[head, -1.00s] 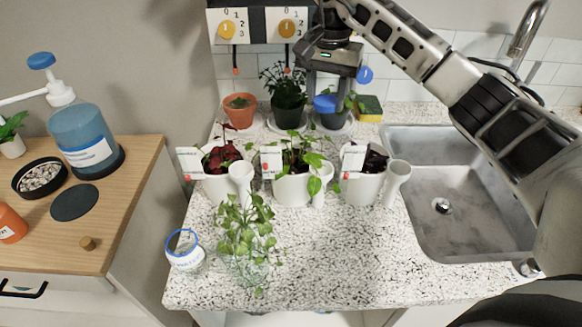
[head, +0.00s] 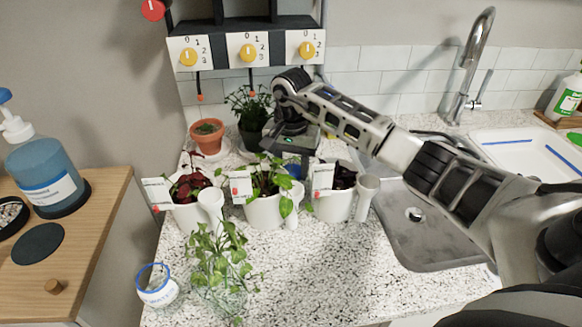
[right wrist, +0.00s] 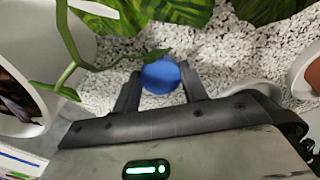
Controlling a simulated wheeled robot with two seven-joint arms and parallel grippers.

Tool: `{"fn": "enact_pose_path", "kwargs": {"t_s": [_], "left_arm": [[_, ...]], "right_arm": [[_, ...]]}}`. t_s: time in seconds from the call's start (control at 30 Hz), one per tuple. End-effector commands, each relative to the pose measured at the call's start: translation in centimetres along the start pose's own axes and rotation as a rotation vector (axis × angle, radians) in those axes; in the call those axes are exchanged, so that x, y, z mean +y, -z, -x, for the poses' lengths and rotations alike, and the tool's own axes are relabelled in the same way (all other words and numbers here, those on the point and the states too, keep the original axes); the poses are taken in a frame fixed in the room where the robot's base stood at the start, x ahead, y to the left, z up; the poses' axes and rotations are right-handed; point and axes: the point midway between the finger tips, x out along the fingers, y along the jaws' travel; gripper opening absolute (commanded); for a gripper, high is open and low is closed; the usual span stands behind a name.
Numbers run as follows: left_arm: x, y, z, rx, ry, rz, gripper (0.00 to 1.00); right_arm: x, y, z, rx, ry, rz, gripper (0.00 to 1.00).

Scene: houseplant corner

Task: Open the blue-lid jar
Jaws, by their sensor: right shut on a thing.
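A small glass jar (head: 157,290) with a blue rim and a white label stands upright at the counter's front left. Its mouth looks open, with no cap over it. My right gripper (head: 291,165) is behind the row of white pots, far from this jar, pointing down. In the right wrist view, a round blue lid (right wrist: 161,76) is between the two fingers of the right gripper (right wrist: 158,88), which is shut on it. In the head view the fingertips are mostly hidden by leaves and pots. My left gripper is not in view.
Several white pots with plants (head: 265,208) stand in a row before the gripper. A leafy plant (head: 218,262) is right of the jar. A terracotta pot (head: 208,137) stands behind. The sink (head: 415,235) is at right; dials (head: 248,52) hang above.

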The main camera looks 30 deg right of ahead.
Motion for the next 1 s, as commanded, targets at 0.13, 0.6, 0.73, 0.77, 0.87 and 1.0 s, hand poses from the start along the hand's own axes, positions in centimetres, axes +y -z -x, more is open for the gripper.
{"fn": "enact_pose_path", "kwargs": {"t_s": [0.13, 0.6, 0.73, 0.77, 0.87, 1.0], "left_arm": [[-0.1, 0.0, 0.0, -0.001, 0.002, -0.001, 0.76], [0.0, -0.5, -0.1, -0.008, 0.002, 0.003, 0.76], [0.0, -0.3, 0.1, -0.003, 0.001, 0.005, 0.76], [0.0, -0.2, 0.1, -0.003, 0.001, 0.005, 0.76], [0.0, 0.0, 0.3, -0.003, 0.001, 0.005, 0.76], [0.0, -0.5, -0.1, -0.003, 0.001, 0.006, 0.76]], "right_arm": [[0.0, 0.0, -0.9, 0.0, 0.001, 0.001, 0.15], [0.0, 0.0, -1.1, 0.0, 0.0, 0.001, 0.65], [0.0, 0.0, -1.1, 0.0, 0.0, 0.001, 0.65], [0.0, 0.0, -1.0, 0.0, 0.0, 0.001, 0.65], [0.0, 0.0, -0.5, 0.0, 0.001, 0.001, 0.65], [0.0, 0.1, 1.4, 0.005, 0.004, 0.001, 0.65]]}}
